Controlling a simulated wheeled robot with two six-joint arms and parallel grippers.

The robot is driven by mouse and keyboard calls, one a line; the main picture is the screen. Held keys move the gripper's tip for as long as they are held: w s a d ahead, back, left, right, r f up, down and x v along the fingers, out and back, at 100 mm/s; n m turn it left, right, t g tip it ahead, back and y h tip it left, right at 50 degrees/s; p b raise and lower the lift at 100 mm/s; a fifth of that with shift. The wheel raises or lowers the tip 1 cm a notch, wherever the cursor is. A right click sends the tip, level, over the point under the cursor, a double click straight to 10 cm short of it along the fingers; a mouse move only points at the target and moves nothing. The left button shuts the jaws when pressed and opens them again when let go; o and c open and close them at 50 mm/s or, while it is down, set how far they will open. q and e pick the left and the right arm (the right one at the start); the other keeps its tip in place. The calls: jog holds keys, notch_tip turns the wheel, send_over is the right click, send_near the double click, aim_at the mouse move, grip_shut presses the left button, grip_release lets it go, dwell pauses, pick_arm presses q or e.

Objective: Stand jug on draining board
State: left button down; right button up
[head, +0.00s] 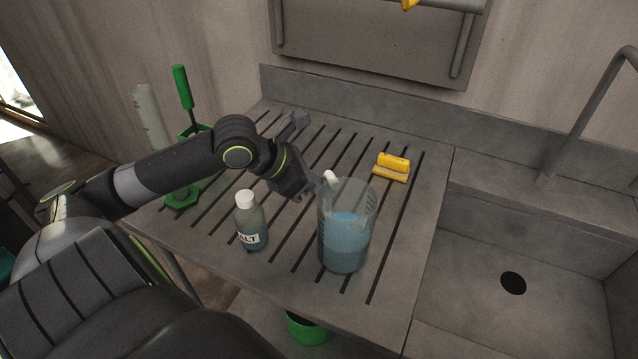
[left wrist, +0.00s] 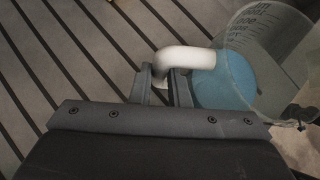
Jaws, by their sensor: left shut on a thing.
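The jug (head: 345,240) is a clear measuring jug with blue liquid in it and a white handle. It looks upright, on or just above the grooved draining board (head: 400,215); I cannot tell if its base touches. My left gripper (head: 322,184) is shut on the jug's handle, at the jug's upper left. In the left wrist view the gripper's fingers (left wrist: 165,85) close around the white handle, and the jug (left wrist: 270,70) extends to the right. My right gripper is not in view.
A bottle with a white cap and a label ending "ALT" (head: 250,222) stands left of the jug. A yellow sponge or brush (head: 392,167) lies behind right. A green-handled brush (head: 184,90) stands at the left. The sink basin (head: 475,285) is at right, and a green bucket (head: 306,330) is below the front edge.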

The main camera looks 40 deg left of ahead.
pick_arm(q)
jog(key=c, duration=1.4)
grip_release()
jog(key=shift+r, duration=0.1)
jog(key=p+v, duration=1.2)
jog(key=shift+p, duration=0.4)
jog(key=shift+s, duration=0.1)
